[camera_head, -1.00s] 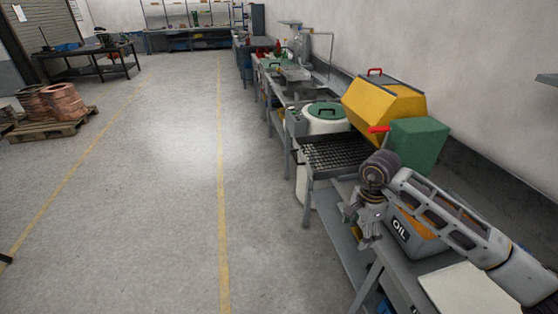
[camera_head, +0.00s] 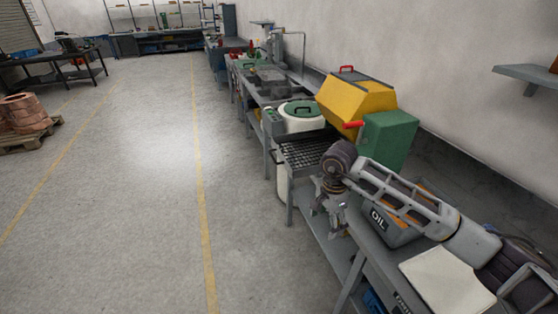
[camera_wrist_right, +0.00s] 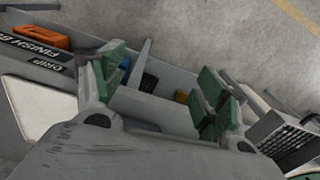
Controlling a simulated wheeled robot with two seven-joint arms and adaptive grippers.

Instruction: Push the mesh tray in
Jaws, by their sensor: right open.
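The mesh tray (camera_head: 305,153) is a dark, flat grid in the head view, sticking out toward the aisle from below the yellow machine (camera_head: 352,102). Part of what looks like it shows at the right edge of the right wrist view (camera_wrist_right: 284,138). My right gripper (camera_head: 328,226) is open and empty, pointing down at the bench's aisle side, nearer to me than the tray and apart from it. Its green-padded fingers (camera_wrist_right: 160,82) are spread wide in the wrist view. My left gripper is not in view.
A green box (camera_head: 390,138) stands beside the yellow machine. An oil container (camera_head: 385,222) sits behind my right wrist, with a pale board (camera_head: 447,280) nearer on the bench. The aisle floor (camera_head: 130,200) is clear.

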